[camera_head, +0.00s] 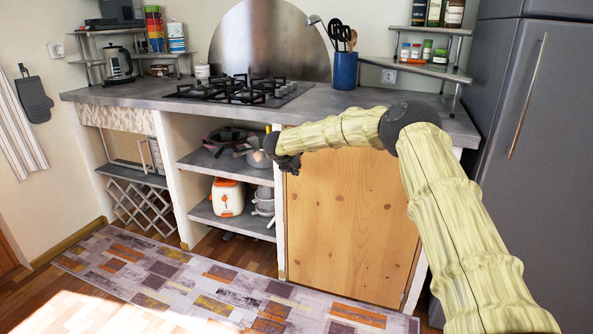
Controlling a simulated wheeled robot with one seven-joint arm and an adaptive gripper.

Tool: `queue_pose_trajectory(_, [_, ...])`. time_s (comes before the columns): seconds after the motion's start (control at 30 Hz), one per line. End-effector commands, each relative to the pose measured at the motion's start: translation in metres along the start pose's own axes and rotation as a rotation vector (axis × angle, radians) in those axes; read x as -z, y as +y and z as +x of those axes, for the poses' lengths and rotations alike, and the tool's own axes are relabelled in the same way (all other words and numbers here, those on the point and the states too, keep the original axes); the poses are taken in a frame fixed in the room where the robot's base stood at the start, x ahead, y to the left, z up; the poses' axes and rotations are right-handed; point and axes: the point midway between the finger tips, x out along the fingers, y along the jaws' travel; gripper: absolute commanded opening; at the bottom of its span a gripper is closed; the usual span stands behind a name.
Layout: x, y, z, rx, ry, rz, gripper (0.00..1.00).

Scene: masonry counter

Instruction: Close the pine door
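The pine door (350,225) is a light, knotty wood panel below the counter, right of the open shelves. It covers its compartment and looks close to flush with the counter front; I cannot tell if it is fully shut. A narrow dark line shows along its lower right edge. My arm comes in from the lower right and crosses in front of the door's top. My gripper (288,163) is small and dark, at the door's upper left edge. I cannot tell whether it touches the door or whether its fingers are open. No handle is clearly visible.
Open shelves (226,164) with pans and a white-orange container (227,197) lie left of the door. The grey counter (330,103) carries a gas hob (240,90) and a blue utensil pot (344,71). A grey fridge (530,150) stands right. A patterned rug (190,280) covers the floor.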

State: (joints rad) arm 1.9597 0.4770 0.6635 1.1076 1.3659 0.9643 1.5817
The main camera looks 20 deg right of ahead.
Motion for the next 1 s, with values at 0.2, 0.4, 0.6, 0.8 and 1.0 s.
queue_pose_trajectory(0.2, [0.024,0.024,-0.037,-0.015,0.008,-0.019,0.0])
queue_pose_trajectory(0.4, [0.025,0.016,-0.071,-0.009,0.011,-0.014,0.0])
queue_pose_trajectory(0.6, [0.026,0.013,-0.102,-0.008,0.012,-0.014,0.0])
queue_pose_trajectory(0.8, [0.027,0.013,-0.118,-0.007,0.014,-0.015,0.0])
queue_pose_trajectory(1.0, [0.03,0.014,-0.12,-0.007,0.013,-0.024,0.0])
